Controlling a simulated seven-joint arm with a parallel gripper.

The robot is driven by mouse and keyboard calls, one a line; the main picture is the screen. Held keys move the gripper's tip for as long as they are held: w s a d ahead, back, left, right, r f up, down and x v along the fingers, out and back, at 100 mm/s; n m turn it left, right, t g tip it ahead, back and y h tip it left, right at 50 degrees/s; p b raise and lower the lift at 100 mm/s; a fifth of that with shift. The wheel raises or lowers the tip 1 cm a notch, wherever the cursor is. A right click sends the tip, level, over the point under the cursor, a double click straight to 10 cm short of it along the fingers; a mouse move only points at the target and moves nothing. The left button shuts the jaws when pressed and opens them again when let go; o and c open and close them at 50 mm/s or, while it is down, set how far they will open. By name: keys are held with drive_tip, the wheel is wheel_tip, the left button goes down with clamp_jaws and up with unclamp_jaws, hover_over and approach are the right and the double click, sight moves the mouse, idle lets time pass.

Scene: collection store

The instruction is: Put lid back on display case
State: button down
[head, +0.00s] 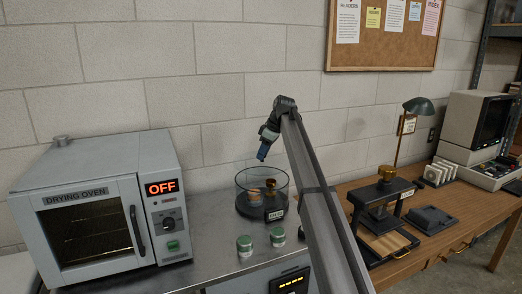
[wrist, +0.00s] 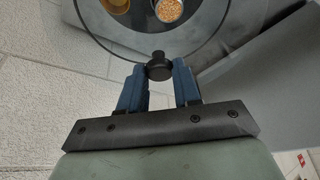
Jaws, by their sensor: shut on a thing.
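The display case (head: 239,194) is a round clear glass vessel on a dark base with a small label, standing on the metal bench. Brown and golden pieces lie inside it. My gripper (head: 262,157) is above the case, pointing down. In the wrist view its blue fingers (wrist: 159,82) are shut on a black knob (wrist: 159,66), which appears to be the lid's. A round glass rim and the pieces show beyond the knob. The lid's clear disc is hard to make out, and I cannot tell whether it touches the case.
A drying oven (head: 90,215), reading OFF, stands left of the case. Two green-topped jars (head: 245,244) stand in front of it. My arm crosses to the right. A black press-like stand (head: 383,205) and a dark tray (head: 433,219) are on the wooden table.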

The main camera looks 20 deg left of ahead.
sight(265, 161)
drive_tip(key=shift+f, duration=2.9)
drive_tip(key=shift+f, duration=0.1)
idle(0.3)
drive_tip(key=c, duration=0.7)
unclamp_jaws()
drive_tip(key=shift+o, duration=0.3)
drive_tip(key=o, duration=0.4)
drive_tip(key=shift+r, duration=3.5)
